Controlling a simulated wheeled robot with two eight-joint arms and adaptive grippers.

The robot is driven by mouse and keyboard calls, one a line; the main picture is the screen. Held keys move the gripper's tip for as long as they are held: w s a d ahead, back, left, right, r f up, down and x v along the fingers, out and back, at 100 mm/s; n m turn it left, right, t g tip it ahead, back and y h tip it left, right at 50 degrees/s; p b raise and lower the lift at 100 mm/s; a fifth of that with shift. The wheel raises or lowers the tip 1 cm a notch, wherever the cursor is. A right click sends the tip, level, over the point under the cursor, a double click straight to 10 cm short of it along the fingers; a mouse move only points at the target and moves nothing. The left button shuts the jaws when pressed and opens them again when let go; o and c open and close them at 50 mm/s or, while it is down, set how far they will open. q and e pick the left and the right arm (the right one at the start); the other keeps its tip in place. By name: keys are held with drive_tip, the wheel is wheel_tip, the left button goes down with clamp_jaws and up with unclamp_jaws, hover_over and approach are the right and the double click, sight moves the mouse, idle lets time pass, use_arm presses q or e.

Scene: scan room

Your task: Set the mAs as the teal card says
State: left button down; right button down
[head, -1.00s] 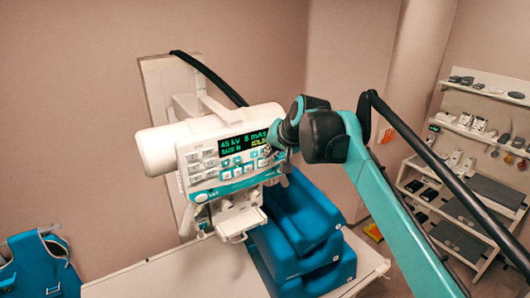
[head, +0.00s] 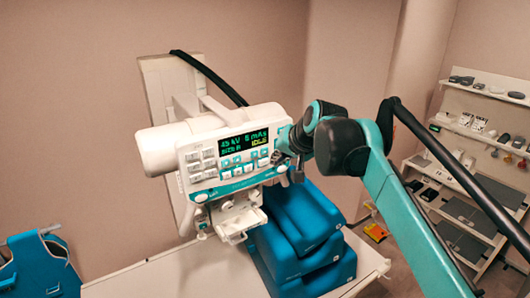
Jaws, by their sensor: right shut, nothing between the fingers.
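The white X-ray unit (head: 157,150) has a front control panel with several buttons and a teal stripe. Its dark display (head: 243,141) shows green kV and mAs readings and a yellow word that looks like IDLE. The mAs figure looks like 5, but the digits are small. My right gripper (head: 281,159) is shut and empty at the panel's right edge, by the rightmost buttons (head: 263,153). I cannot tell whether it touches the panel. I cannot make out a teal card. My left gripper is not in view.
Blue stacked cushions (head: 318,262) lie on the white table (head: 205,272) below the unit. A blue apron-like item (head: 40,265) hangs at the lower left. A shelf rack (head: 487,90) with several small devices stands at the right.

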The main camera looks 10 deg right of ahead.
drive_tip(key=shift+s+d, duration=0.25)
drive_tip(key=shift+s, duration=0.35)
drive_tip(key=shift+s+d, duration=0.2)
drive_tip(key=shift+s, duration=0.4)
idle(1.0)
